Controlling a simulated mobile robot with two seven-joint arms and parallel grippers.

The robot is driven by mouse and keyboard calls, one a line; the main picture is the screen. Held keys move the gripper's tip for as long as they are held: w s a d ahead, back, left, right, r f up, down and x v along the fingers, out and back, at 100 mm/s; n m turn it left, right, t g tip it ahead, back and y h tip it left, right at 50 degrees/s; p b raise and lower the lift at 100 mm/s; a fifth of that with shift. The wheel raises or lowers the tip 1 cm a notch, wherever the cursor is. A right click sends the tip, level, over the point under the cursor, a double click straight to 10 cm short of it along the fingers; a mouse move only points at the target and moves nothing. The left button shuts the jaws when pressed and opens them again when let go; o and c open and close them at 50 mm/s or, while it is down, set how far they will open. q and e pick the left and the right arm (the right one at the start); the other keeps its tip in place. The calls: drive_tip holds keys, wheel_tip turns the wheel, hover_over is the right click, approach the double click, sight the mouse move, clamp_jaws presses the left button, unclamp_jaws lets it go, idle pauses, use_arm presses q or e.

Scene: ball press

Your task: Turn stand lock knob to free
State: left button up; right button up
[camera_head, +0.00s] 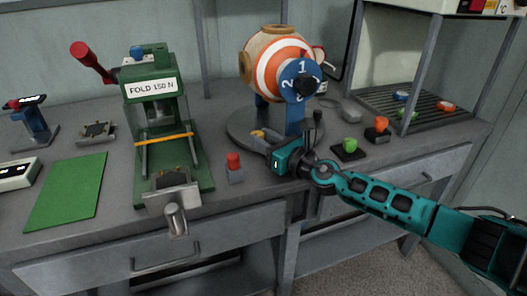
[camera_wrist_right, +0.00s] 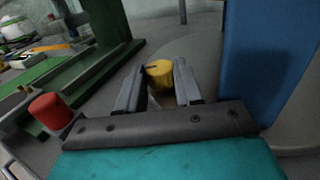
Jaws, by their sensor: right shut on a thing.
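The stand lock knob (camera_wrist_right: 158,73) is a yellow cylinder with a dark mark on its top. It also shows small in the head view (camera_head: 258,133), low at the front left of the ball's stand. My right gripper (camera_head: 266,142) reaches it from the right. In the right wrist view its two grey fingers (camera_wrist_right: 159,88) are on either side of the knob, shut on it. The blue stand (camera_head: 294,122) rises from a round grey base (camera_head: 238,128) and carries an orange-and-white striped ball (camera_head: 272,66) with a blue numbered disc (camera_head: 300,80). My left gripper is out of view.
A green press (camera_head: 150,95) labelled "FOLD 150 N" stands left of the ball, with a red-knobbed lever (camera_head: 92,60). A red button (camera_head: 233,161) stands between press and gripper. Green (camera_head: 350,145) and orange (camera_head: 381,124) pieces lie right. A green mat (camera_head: 66,190) lies left.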

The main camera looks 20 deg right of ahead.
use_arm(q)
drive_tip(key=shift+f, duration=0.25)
use_arm(e)
drive_tip(key=o, duration=1)
drive_tip(key=shift+o, duration=0.2)
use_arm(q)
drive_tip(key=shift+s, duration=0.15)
